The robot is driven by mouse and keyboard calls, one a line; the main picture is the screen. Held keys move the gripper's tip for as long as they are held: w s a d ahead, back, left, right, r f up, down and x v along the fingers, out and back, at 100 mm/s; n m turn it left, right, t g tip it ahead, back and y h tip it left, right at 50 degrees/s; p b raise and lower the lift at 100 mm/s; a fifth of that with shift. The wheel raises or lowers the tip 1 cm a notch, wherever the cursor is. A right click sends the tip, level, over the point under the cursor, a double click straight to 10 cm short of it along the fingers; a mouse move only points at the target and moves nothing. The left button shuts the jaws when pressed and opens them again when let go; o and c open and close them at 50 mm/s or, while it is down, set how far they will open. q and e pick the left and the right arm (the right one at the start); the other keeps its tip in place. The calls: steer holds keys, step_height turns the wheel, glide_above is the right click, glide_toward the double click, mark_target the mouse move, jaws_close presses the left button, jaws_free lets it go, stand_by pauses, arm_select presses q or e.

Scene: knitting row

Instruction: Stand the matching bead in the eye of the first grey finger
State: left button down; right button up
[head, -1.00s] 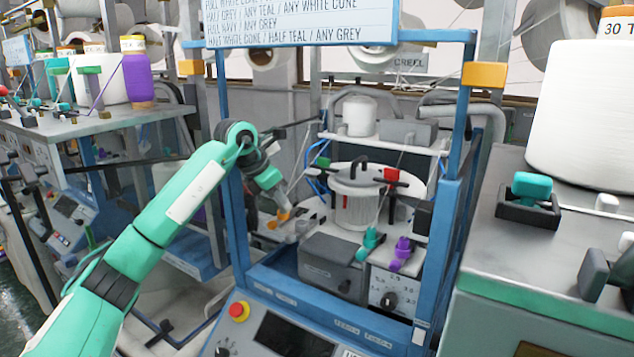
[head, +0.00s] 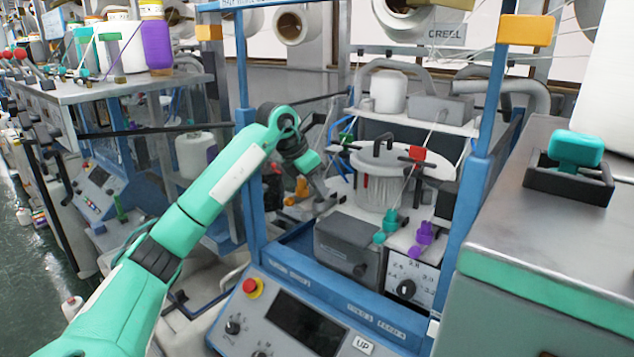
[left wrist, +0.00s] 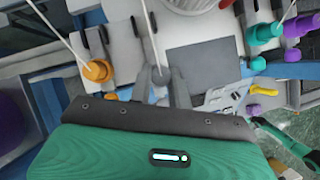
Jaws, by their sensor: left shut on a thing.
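My left gripper (head: 322,192) is low over the white bed of the blue-framed machine, beside an orange bead (head: 299,190). In the left wrist view its fingers (left wrist: 165,80) are shut on a small grey piece, partly hidden between them, where a pale thread comes down. The orange bead there (left wrist: 98,70) stands to the left on a grey finger (left wrist: 97,40). A teal bead (head: 388,222) and a purple bead (head: 424,236) stand to the right of the gripper. Whether the grey piece is seated in an eye cannot be told. My right gripper is not in view.
A dark grey box (head: 347,250) stands close right of the gripper, with a clear drum (head: 380,190) behind. Blue uprights (head: 483,165) flank the opening. A control panel (head: 308,322) lies in front. A teal block in a black holder (head: 576,150) sits on the right bench.

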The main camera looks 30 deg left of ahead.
arm_select(q)
steer(key=shift+s+a+f, duration=0.1)
steer(key=shift+s, duration=0.05)
stand_by(0.3)
steer(key=shift+f+b, duration=0.45)
steer(key=shift+f, duration=0.4)
steer(key=c, duration=1.2)
jaws_free()
steer(key=shift+c, duration=0.2)
steer(key=shift+s+a+r, duration=0.15)
steer(key=shift+r, duration=0.3)
steer(key=b+v, duration=0.3)
steer(key=v, duration=1)
steer(key=shift+b, duration=0.3)
